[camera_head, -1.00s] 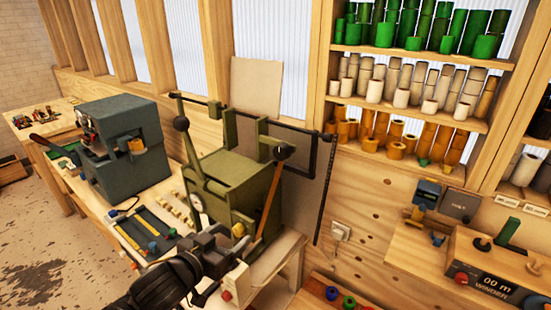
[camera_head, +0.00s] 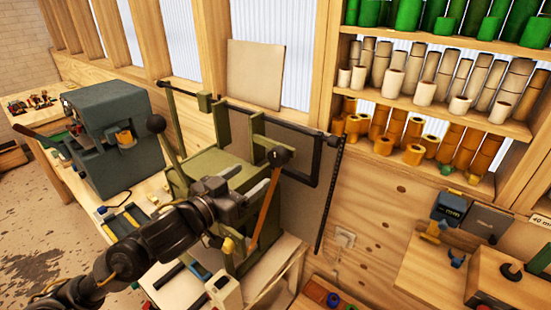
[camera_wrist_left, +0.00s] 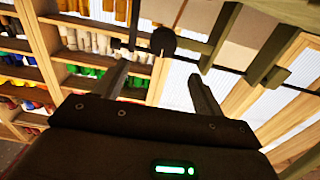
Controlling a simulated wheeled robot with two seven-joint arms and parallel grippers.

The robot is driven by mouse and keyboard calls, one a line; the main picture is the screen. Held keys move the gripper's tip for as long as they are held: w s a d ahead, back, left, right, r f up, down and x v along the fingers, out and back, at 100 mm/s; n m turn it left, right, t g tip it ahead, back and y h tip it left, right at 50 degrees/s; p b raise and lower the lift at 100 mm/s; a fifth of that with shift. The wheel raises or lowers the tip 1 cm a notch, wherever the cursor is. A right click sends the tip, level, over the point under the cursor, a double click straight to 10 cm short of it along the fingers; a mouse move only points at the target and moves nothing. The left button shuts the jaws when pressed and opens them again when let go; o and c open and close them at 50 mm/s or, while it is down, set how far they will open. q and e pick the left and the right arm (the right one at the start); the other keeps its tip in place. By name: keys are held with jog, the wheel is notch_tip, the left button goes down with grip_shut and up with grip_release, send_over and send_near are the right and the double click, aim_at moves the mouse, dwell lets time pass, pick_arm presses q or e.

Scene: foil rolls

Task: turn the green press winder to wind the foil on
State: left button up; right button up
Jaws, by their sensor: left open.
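The olive-green press winder (camera_head: 205,165) stands on the bench in the middle of the head view. One black ball knob (camera_head: 279,156) tops a brown lever (camera_head: 265,212) on its right side. My left gripper (camera_head: 256,178) is open and empty, in front of the press, just left of and below the right knob. In the left wrist view a black knob (camera_wrist_left: 163,40) appears beyond the gap between the two spread fingers (camera_wrist_left: 160,84), apart from them. My arm hides part of the press's lower front. My right gripper is out of view.
A blue-grey machine (camera_head: 115,135) stands left on the bench. A thin black frame and a hanging chain (camera_head: 330,195) are right of the press. Shelves (camera_head: 425,115) of green, cream and orange rolls fill the right back. A winder box (camera_head: 495,280) sits at lower right.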

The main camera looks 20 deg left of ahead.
aim_at(275, 158)
pick_arm(q)
jog(key=b+x, duration=0.4)
jog(key=x, duration=0.1)
jog(key=b+x, duration=0.4)
jog(key=x, duration=0.1)
jog(key=shift+w+a, duration=0.15)
jog(key=shift+w, duration=0.15)
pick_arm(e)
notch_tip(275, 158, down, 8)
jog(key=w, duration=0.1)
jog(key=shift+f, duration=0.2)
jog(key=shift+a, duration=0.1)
pick_arm(q)
jog(key=c, duration=1)
jog(key=shift+o, duration=0.2)
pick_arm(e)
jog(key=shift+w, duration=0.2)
